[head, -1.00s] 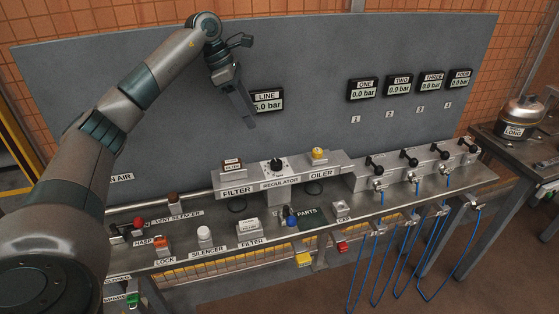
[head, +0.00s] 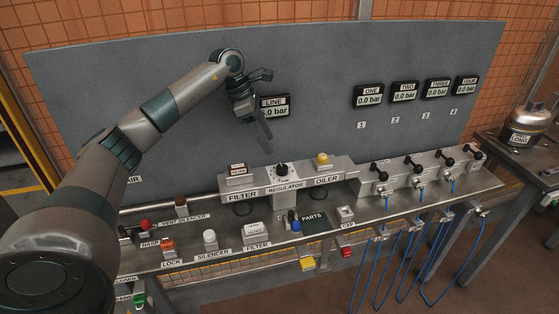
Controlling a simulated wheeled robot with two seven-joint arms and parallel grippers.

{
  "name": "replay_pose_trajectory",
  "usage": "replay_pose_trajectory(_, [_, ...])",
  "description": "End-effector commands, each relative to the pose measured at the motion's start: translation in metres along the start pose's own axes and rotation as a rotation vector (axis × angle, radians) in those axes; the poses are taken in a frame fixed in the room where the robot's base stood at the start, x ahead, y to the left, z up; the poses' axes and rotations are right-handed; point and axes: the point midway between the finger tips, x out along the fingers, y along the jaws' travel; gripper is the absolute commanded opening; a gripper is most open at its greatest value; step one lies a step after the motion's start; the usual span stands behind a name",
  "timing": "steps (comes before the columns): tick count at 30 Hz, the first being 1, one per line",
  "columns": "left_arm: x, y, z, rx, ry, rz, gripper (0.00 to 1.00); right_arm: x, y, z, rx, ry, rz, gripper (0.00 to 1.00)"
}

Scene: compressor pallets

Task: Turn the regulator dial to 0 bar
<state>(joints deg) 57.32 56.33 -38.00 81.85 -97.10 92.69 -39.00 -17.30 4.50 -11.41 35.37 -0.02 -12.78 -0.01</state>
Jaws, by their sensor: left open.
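The regulator dial (head: 281,169) is a dark round knob on a pale face, on top of the middle block labelled REGULATOR (head: 286,188). The filter block is on its left and the oiler block on its right. My left gripper (head: 267,136) points down above and slightly left of the dial, apart from it, with its jaws open and empty. The LINE display (head: 275,105) is partly hidden behind the gripper; its first digit is covered and the rest reads ".0 bar". My right gripper is not in view.
The ONE display (head: 368,96) and the others in its row read 0.0 bar. Black-handled valves (head: 414,163) with blue hoses stand to the right. A yellow-capped oiler (head: 321,160) stands close to the dial. Lock, silencer and filter parts (head: 210,238) lie along the front shelf.

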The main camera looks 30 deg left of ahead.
Motion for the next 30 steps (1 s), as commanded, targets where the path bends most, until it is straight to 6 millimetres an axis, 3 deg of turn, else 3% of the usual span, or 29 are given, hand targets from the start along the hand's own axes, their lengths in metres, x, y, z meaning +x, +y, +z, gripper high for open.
replay_pose_trajectory(15, [0.086,-0.001,0.001,0.0,0.0,-0.003,0.47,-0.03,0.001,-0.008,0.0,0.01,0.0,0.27])
replay_pose_trajectory(21, [0.101,0.0,0.0,0.0,0.0,-0.001,0.47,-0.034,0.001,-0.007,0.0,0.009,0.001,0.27])
replay_pose_trajectory(30, [0.103,0.0,0.0,0.0,0.0,0.0,0.47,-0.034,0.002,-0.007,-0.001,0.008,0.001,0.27])
